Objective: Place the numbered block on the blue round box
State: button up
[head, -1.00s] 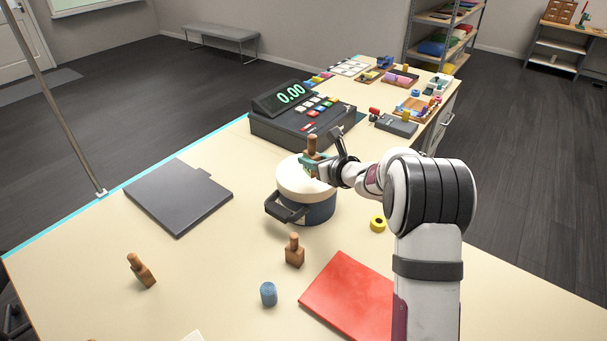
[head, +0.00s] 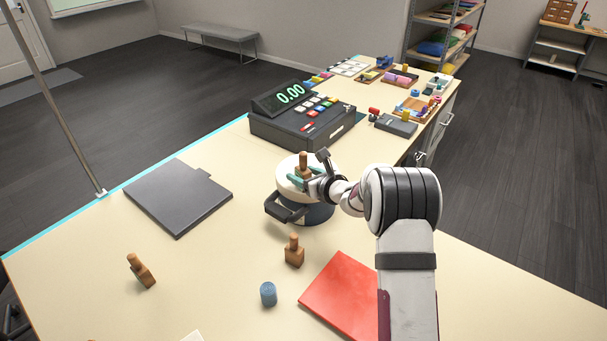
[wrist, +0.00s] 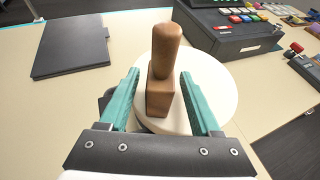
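The wooden block (head: 304,160), a square base with a rounded handle, stands upright on the white lid of the blue round box (head: 320,214). No number shows on its visible faces. In the wrist view the block (wrist: 160,92) is between the teal fingers of my gripper (wrist: 160,80), with a gap on each side. My gripper (head: 306,174) is open around it, low over the lid. The lid (wrist: 215,90) shows on both sides of the block; its contact with the block's base is partly hidden.
Two similar wooden blocks stand on the table, one in front of the box (head: 293,252) and one at left (head: 141,271). A blue cylinder (head: 268,294) and red folder (head: 338,290) lie in front. A grey folder (head: 178,197) is left; a cash register (head: 300,118) stands behind.

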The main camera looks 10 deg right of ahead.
jog(key=v, duration=1.2)
jog(key=s+a+r+n+g+y, duration=0.2)
jog(key=s+a+r+n+g, duration=0.1)
jog(key=s+a+n, duration=0.35)
jog(key=s+a+r+n+g+y, duration=0.3)
jog(key=s+a+r+n, duration=0.1)
jog(key=s+a+n, duration=0.3)
jog(key=s+f+n+g+h, duration=0.1)
jog(key=s+n+g+h, duration=0.2)
jog(key=s, duration=0.6)
jog(key=s+f+n+g+h, duration=0.1)
jog(key=s+f+n+g, duration=0.3)
jog(key=s, duration=0.6)
jog(key=s+d+n+h, duration=0.4)
jog(key=s+d+n, duration=0.1)
jog(key=s+d, duration=0.1)
jog(key=shift+s+d, duration=0.3)
jog(key=shift+s, duration=0.6)
